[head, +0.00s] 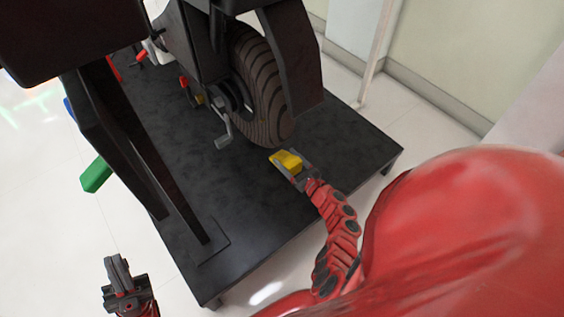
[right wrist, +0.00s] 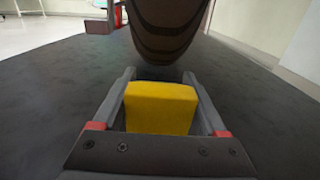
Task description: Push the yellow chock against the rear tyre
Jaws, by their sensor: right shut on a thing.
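The yellow chock (head: 287,160) lies on the black platform just in front of the rear tyre (head: 262,95). My right gripper (head: 283,161) is shut on the chock, with a finger along each side. In the right wrist view the chock (right wrist: 160,106) sits between the fingers, and the tyre (right wrist: 168,28) rises just beyond it. A small gap seems to show between chock and tyre in the head view; I cannot tell whether they touch. My left gripper (head: 117,268) is over the floor at the lower left, away from the chock; its fingers look close together.
The black platform (head: 190,165) has free room around the tyre, and its right edge is near my right arm. A dark frame post (head: 135,150) stands on the left. A green block (head: 96,175) sticks out at the platform's left edge.

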